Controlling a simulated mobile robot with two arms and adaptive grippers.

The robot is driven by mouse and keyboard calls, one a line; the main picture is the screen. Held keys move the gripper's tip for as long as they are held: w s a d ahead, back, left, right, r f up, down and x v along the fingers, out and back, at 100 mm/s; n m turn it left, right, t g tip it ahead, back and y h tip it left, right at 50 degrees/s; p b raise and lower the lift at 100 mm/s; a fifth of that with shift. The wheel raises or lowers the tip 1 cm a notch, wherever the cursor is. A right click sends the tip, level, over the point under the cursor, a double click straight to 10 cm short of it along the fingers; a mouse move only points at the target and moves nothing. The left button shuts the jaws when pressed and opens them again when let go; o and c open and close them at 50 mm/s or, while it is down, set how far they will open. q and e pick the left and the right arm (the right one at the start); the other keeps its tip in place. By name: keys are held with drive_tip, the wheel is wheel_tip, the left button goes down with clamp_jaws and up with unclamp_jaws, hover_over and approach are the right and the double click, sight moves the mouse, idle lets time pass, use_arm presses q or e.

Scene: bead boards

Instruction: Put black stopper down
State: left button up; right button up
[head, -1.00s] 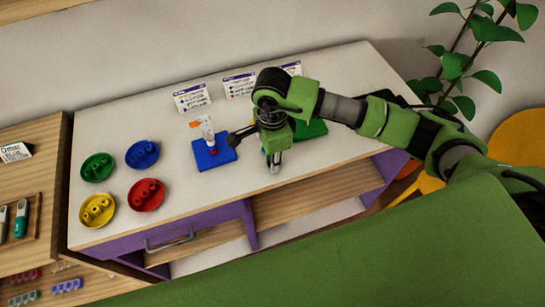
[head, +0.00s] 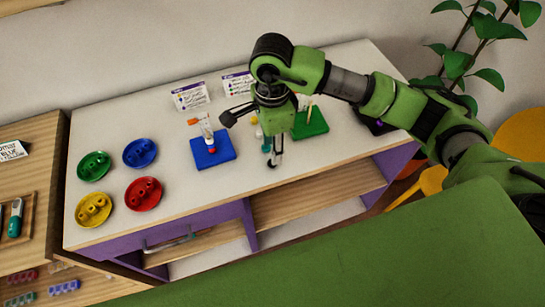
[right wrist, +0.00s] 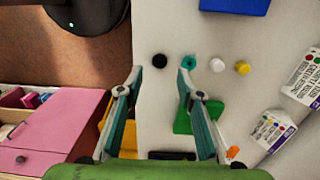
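The black stopper (right wrist: 159,60) stands on the white table top, at the end of a row with a teal stopper (right wrist: 188,62), a white one (right wrist: 217,65) and a yellow one (right wrist: 242,68). In the head view the black stopper (head: 271,163) is near the table's front edge. My right gripper (right wrist: 160,82) is open and empty; its fingers are spread, and the black stopper shows beyond the gap between their tips. In the head view my right gripper (head: 277,152) is over the row and partly hides it. My left gripper is not in view.
A blue board (head: 212,150) with a peg stands left of the row, a green board (head: 310,122) right of it. Green, blue, yellow and red dishes (head: 143,194) stand at the left. Cards (head: 190,96) stand at the back. Table between dishes and blue board is clear.

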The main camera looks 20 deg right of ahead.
wheel_tip(320, 180, up, 6)
drive_tip(key=b, duration=0.1)
drive_tip(key=shift+r, duration=0.25)
drive_tip(key=shift+s+f, duration=0.1)
idle(0.3)
